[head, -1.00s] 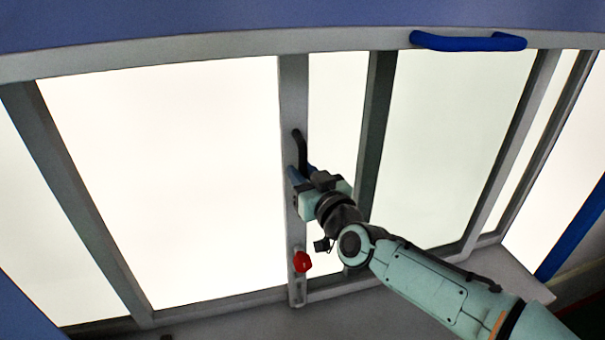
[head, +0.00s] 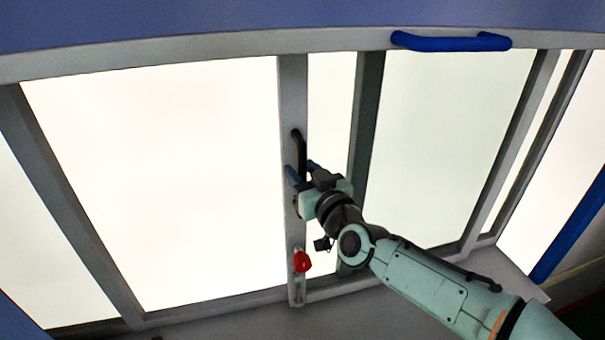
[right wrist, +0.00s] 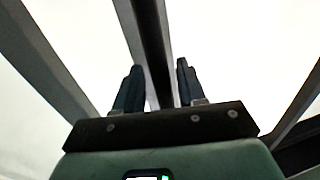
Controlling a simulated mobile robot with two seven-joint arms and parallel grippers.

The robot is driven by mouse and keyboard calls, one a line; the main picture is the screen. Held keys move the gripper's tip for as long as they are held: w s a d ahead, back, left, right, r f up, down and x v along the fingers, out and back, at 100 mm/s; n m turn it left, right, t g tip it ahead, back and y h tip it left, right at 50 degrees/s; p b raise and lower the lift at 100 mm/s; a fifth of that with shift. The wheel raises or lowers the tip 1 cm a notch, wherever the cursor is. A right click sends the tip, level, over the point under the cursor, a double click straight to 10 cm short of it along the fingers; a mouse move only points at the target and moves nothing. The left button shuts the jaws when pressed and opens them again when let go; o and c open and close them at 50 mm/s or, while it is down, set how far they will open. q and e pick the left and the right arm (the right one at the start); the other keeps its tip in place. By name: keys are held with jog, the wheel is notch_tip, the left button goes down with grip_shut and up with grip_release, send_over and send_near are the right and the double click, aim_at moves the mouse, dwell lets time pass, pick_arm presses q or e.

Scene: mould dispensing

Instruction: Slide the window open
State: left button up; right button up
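The window's large bright sliding pane (head: 150,180) has a grey upright post (head: 292,100) at its right side. A black vertical handle (head: 299,148) stands on that post. My right gripper (head: 303,172) is at the handle's lower part, with one blue finger on each side of it. In the right wrist view the black handle (right wrist: 153,50) runs between the two spread fingers (right wrist: 158,85). A gap shows between the handle and the right finger; the left finger is close to it, and contact is unclear. My left gripper is out of view.
A red knob (head: 302,262) sits low on the post, below my gripper. A dark upright (head: 365,130) stands to the right, before another pane (head: 440,140). A blue bar handle (head: 452,42) is on the top frame. A grey ledge (head: 230,323) runs below.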

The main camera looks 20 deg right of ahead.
jog(key=s+d+b, duration=0.2)
jog(key=s, duration=1.1)
jog(key=shift+d, duration=0.25)
jog(key=shift+f, duration=0.1)
